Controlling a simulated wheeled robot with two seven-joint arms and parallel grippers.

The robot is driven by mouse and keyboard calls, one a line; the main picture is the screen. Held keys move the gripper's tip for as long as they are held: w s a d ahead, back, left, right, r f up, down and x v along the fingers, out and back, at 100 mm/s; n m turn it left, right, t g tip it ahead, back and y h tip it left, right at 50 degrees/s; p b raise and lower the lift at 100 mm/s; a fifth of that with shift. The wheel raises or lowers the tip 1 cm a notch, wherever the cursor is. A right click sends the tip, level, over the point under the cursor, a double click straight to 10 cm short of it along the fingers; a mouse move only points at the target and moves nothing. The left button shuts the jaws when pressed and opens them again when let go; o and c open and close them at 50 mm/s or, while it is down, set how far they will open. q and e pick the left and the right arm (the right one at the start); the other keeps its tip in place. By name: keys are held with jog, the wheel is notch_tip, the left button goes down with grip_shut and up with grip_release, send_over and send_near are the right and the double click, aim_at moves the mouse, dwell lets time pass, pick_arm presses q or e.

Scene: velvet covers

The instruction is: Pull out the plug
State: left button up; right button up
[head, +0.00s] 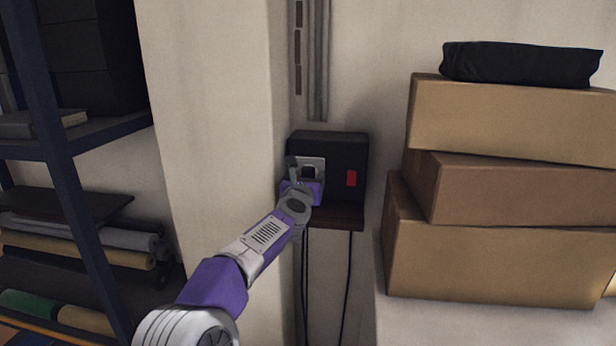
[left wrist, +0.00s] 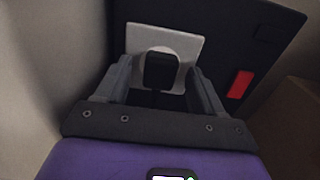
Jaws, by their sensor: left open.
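A black plug (left wrist: 160,72) sits in a pale socket plate (left wrist: 186,45) on the front of a black box (head: 345,150). The plug also shows small in the head view (head: 309,172), partly behind my gripper. A dark cord runs down from the plug in the left wrist view. My left gripper (left wrist: 158,88) is open, with one finger on each side of the plug and a gap visible on both sides. In the head view the left gripper (head: 305,178) is in front of the socket plate. My right gripper is not in view.
The box has a red patch (head: 351,178) and rests on a small brown shelf (head: 340,217). Black cables (head: 348,275) hang below. A wall pillar (head: 215,130) stands left of it. Stacked cardboard boxes (head: 500,265) stand at right, and a metal rack (head: 62,150) at far left.

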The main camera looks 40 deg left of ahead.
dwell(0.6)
pick_arm(q)
grip_shut()
dwell(0.3)
jog(key=shift+s, duration=0.15)
